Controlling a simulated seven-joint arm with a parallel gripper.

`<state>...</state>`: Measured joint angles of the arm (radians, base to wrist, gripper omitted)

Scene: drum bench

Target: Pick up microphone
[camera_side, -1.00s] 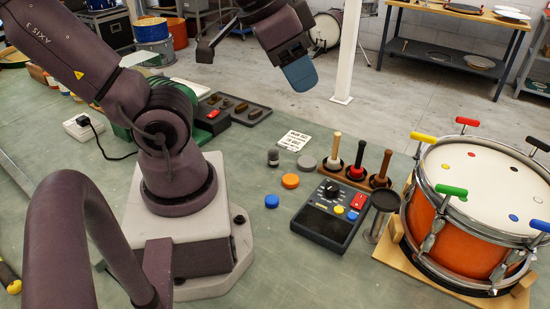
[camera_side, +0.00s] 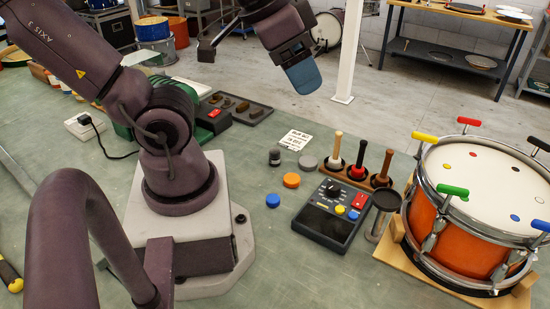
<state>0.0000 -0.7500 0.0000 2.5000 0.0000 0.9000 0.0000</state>
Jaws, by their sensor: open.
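My gripper (camera_side: 303,76) hangs high above the back of the bench, with blue finger pads pointing down. It is open, with nothing seen between the fingers, and is well apart from everything on the bench. I cannot surely make out a microphone. A small dark upright cylinder (camera_side: 274,157) near the middle of the bench may be it. A black round-topped piece on a grey stem (camera_side: 384,202), beside the drum, is another possibility.
A black control box (camera_side: 328,220) with coloured buttons stands mid-bench. Behind it is a wooden rack with handled tools (camera_side: 384,168). An orange drum (camera_side: 480,205) with coloured keys fills the right. Orange (camera_side: 291,180) and blue (camera_side: 273,200) discs lie nearby. A dark tray (camera_side: 243,107) lies further back.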

